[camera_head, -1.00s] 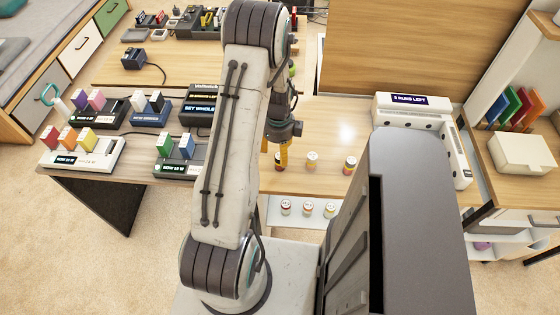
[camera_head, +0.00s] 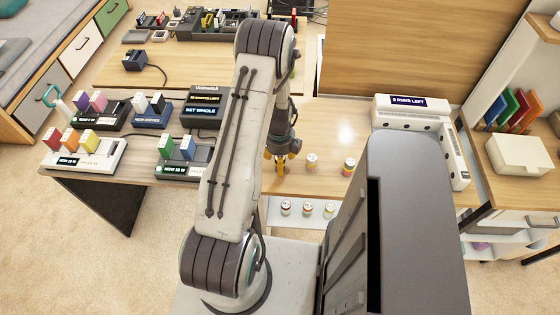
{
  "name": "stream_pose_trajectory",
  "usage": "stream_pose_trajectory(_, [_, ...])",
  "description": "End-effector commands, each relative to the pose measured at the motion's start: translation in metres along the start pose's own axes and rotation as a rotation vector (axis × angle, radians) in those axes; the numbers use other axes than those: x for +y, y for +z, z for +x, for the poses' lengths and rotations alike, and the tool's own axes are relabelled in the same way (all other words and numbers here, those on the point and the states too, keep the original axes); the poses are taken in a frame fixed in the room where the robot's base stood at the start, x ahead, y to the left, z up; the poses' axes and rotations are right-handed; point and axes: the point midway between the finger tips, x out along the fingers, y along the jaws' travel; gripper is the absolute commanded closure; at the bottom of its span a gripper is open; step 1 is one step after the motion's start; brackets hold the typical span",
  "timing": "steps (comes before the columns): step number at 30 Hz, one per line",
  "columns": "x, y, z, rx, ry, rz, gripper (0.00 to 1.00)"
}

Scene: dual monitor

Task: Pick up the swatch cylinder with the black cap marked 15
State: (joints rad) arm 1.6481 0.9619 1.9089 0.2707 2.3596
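Several small swatch cylinders with pale bodies and coloured bands stand upright. On the wooden table, one cylinder (camera_head: 311,161) is right of my gripper and another (camera_head: 348,165) is further right. A third cylinder (camera_head: 280,171) is partly hidden under my gripper. On the white shelf below stand a left cylinder (camera_head: 285,208), a middle one (camera_head: 307,209) and a right one (camera_head: 330,210). Cap marks are too small to read, so I cannot tell which is 15. My gripper (camera_head: 276,163) points down with yellow fingers close over the partly hidden cylinder; whether it grips is unclear.
Devices with coloured blocks (camera_head: 85,143) stand on the table at left. A black display box (camera_head: 206,101) stands behind them. A white box with a "RUNS LEFT" display (camera_head: 408,103) is at right. A wooden panel (camera_head: 390,45) rises behind. My own arm covers the middle.

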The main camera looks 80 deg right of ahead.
Motion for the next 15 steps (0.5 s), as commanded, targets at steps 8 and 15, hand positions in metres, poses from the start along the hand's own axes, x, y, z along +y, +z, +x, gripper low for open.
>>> stream_pose_trajectory(8, [0.0, 0.0, 0.021, 0.001, 0.001, 0.0, 0.39])
stream_pose_trajectory(15, [0.0, 0.0, 0.023, 0.0, 0.0, -0.001, 0.39])
